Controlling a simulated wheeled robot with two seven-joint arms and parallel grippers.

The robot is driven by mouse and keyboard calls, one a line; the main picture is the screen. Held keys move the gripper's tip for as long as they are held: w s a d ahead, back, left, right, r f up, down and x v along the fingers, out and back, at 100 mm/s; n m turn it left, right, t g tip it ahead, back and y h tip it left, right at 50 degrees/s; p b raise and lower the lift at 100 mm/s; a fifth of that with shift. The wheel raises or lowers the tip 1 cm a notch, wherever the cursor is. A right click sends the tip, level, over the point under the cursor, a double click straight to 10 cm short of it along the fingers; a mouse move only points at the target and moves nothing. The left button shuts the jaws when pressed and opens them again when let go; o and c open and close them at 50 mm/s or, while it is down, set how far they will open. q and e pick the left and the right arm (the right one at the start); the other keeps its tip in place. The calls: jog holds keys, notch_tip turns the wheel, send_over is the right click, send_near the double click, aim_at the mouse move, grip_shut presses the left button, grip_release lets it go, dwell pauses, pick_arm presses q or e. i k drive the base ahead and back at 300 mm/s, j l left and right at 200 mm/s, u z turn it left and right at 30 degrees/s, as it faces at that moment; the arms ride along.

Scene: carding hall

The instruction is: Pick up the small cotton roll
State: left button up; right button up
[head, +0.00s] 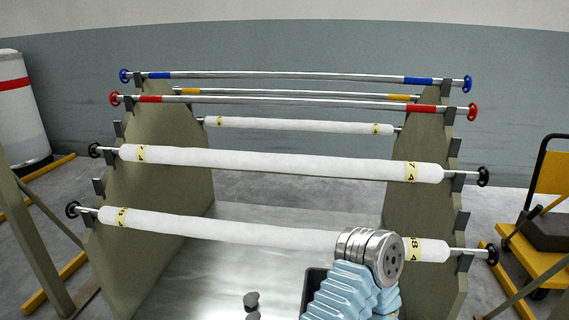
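Three white cotton rolls with yellow number bands lie across a rack. The small cotton roll appears to be the rear one (300,125), the shortest and thinnest in the picture, though distance may make it look smaller. A longer roll (270,161) lies in front of it, and the nearest roll (220,226) is lowest. Part of my arm, with a blue ribbed sleeve and a metal joint, covers the right part of the nearest roll. No gripper fingers can be made out.
The rack has two olive side panels (150,200) with dark brackets. Bare bars with blue ends (290,76) and red ends (260,99) cross its top. A white drum (18,125) stands left, a yellow cart (545,240) right. Small dark pieces (252,301) show low at centre.

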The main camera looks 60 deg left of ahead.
aim_at(379, 170)
jog(key=u, duration=2)
jog(key=j+z, duration=0.35)
jog(key=k+j+z, duration=0.15)
jog(key=z, duration=0.2)
